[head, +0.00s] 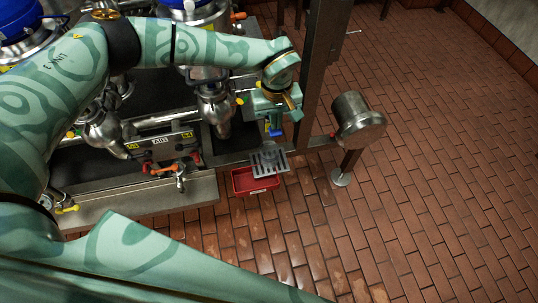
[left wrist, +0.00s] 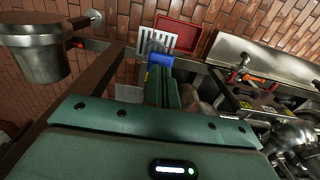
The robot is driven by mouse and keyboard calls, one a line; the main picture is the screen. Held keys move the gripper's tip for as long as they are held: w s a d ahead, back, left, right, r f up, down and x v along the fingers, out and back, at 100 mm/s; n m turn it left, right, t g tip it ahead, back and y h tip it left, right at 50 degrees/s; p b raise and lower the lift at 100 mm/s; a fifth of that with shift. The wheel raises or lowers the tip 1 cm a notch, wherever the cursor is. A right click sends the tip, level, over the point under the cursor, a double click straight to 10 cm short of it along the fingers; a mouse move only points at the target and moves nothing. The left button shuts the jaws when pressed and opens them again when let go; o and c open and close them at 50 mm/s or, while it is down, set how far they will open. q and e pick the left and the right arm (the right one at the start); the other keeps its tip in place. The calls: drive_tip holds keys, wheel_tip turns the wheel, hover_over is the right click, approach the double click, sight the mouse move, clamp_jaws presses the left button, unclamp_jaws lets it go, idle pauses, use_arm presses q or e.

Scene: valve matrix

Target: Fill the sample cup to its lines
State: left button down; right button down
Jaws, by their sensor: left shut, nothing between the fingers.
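My left gripper (head: 275,132) is shut and empty, with blue fingertips pointing down, above and just behind the slotted metal grate (head: 269,162). In the left wrist view its green fingers and blue tips (left wrist: 160,60) cover part of the same grate (left wrist: 180,34). A small grey rounded shape (left wrist: 153,46) shows just past the tips at the grate; I cannot tell whether it is the sample cup, and its lines cannot be seen. A red-handled tap (head: 179,172) sticks out from the labelled valve panel (head: 160,144) to the left. My right gripper is out of view.
A red bin (head: 243,183) is below the grate. A steel bucket-like vessel (head: 357,122) is mounted to the right, beside a dark upright post (head: 322,60). Steel valve bodies (head: 215,105) crowd the left. Open brick floor (head: 450,190) lies at the right.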

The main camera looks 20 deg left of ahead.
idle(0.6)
use_arm(q)
drive_tip(key=shift+f+b, duration=0.8)
drive_tip(key=shift+f, duration=0.9)
idle(5.7)
